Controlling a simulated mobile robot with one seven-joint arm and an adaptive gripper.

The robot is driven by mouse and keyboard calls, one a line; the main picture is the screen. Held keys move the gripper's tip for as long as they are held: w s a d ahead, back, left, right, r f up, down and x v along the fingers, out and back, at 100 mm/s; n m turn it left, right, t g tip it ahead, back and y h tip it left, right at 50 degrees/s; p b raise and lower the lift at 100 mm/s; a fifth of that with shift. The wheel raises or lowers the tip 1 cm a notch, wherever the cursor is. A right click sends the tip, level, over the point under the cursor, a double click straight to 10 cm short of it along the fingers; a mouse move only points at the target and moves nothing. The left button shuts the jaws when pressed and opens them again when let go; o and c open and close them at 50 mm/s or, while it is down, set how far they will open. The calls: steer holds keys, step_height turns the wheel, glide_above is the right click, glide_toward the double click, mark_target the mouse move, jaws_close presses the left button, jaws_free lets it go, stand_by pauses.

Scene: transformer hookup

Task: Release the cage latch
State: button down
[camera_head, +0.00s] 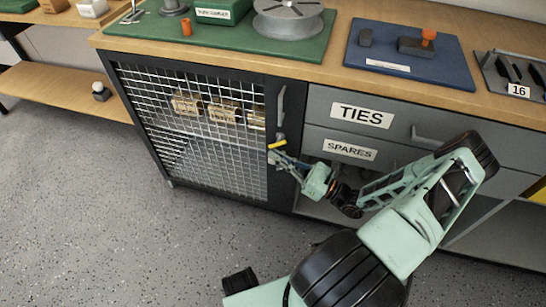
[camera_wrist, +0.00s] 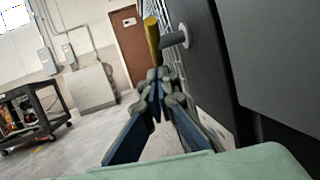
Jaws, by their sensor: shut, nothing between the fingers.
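The mesh cage door (camera_head: 196,132) is closed at the left of the bench front, with a grey upright handle (camera_head: 281,105) on its dark right-hand frame. The yellow cage latch (camera_head: 277,144) lies below that handle. In the wrist view the latch (camera_wrist: 152,40) shows as a yellow bar beside a grey round pin (camera_wrist: 176,38). My gripper (camera_head: 277,158) is shut and empty, just below the latch. In the wrist view my gripper's tips (camera_wrist: 158,74) overlap the latch's lower end. I cannot tell whether they touch it.
Drawers labelled TIES (camera_head: 362,115) and SPARES (camera_head: 349,150) are right of the cage, behind my arm. Boxes (camera_head: 221,110) sit behind the mesh. The bench top (camera_head: 337,60) overhangs above. The speckled floor (camera_head: 110,220) in front of the cage is clear.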

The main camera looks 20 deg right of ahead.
steer(key=shift+w+a, duration=0.35)
steer(key=shift+a, duration=0.1)
stand_by(1.0)
steer(key=s+d+f+b, duration=0.1)
steer(key=s+d+f, duration=0.1)
steer(key=f, duration=0.3)
steer(key=s+d+f+b, duration=0.1)
steer(key=s+d+f, duration=0.2)
steer(key=s+f, duration=0.2)
steer(key=shift+f, duration=0.45)
stand_by(0.3)
